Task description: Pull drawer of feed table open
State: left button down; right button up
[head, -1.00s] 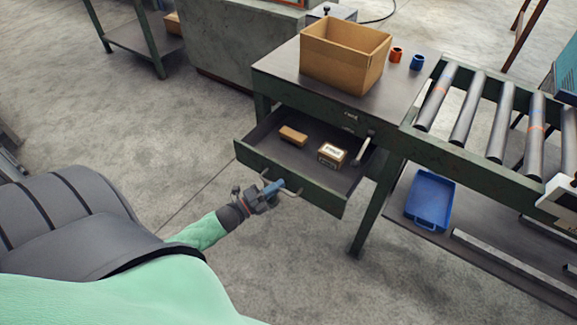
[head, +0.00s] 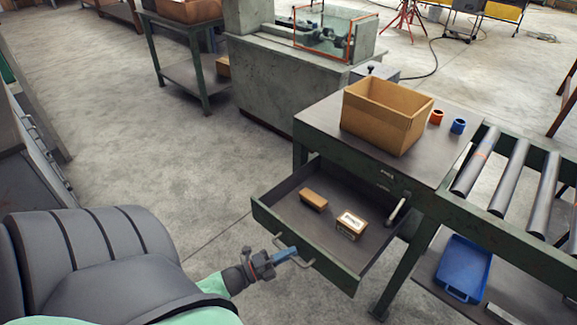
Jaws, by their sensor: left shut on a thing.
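The green feed table (head: 333,139) stands right of centre. Its drawer (head: 322,253) is pulled well out toward me, and its dark inside shows. My left gripper (head: 288,253) is shut on the drawer's bar handle (head: 306,264) at the front panel. Inside the drawer lie a small brown box (head: 313,200) and a box with a white label (head: 351,224). A light-coloured item (head: 397,212) lies by the drawer's right side. My right gripper is not in view.
On the table top stand an open cardboard box (head: 385,122), an orange cup (head: 436,117) and a blue cup (head: 458,126). A roller conveyor (head: 510,178) joins at the right, above a blue tray (head: 463,267). The floor (head: 190,185) left of the drawer is clear.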

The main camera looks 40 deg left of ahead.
pick_arm(q)
jog(key=c, duration=1.5)
grip_release()
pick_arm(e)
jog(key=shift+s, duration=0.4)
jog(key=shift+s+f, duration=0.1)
